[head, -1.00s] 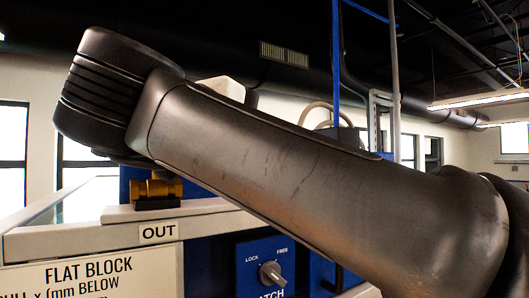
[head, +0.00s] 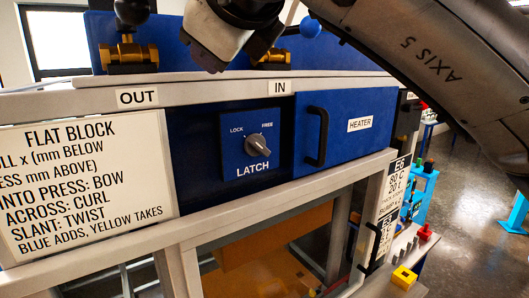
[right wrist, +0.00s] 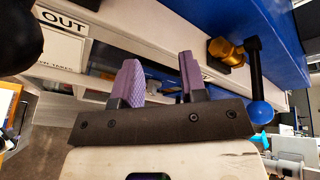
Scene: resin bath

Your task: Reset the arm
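My right arm enters the head view from the upper right, marked AXIS 5, and its pale wrist part (head: 215,45) hangs near the top between the two valves. Its fingertips cannot be made out there. In the right wrist view my right gripper (right wrist: 160,78) has two purple fingers standing apart, with nothing visible between them. A brass valve (right wrist: 227,50) with a blue ball handle (right wrist: 261,113) is to the right of the fingers. My left gripper is in neither view.
The OUT valve (head: 129,55) has a black ball handle. A yellow block (head: 404,278) is at lower right. Floor shows farther right.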

